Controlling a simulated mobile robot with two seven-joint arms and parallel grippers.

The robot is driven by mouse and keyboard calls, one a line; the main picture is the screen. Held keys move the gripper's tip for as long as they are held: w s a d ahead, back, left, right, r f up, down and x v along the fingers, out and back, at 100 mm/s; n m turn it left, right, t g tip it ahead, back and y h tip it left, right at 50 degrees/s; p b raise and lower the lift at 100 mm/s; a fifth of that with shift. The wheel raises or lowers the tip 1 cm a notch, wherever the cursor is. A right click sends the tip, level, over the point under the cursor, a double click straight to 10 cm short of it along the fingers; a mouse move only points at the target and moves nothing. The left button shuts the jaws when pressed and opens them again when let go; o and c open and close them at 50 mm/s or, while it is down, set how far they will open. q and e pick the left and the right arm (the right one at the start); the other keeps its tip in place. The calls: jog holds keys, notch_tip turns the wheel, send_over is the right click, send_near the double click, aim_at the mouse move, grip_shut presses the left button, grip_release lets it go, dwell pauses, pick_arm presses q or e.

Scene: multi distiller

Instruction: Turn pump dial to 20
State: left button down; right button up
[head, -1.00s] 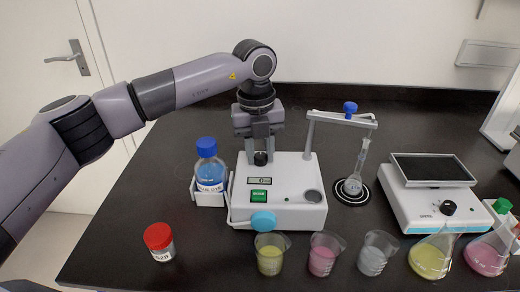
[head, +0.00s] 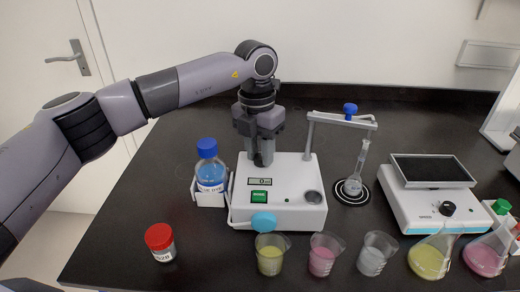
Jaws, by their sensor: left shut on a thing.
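The white pump unit (head: 288,205) stands on the dark bench, with a small display (head: 259,181), a green switch (head: 260,196) and a light blue round part (head: 263,221) at its front. The display seems to show 0, but it is too small to be sure. My left gripper (head: 261,159) points down at the back left of the pump's top and is shut on the black pump dial, which the fingers mostly hide. My right gripper is not in view.
A blue-capped dye bottle (head: 209,172) sits in a holder left of the pump. Several beakers (head: 270,261) and a red-capped jar (head: 160,242) stand in front. A stirrer-like device (head: 430,205) is at right.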

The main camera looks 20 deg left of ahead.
aim_at(258, 156)
pick_arm(q)
jog(key=shift+r, duration=0.1)
dwell(0.3)
jog(key=c, duration=0.8)
grip_release()
jog(key=r, duration=0.7)
jog(key=shift+a, duration=0.2)
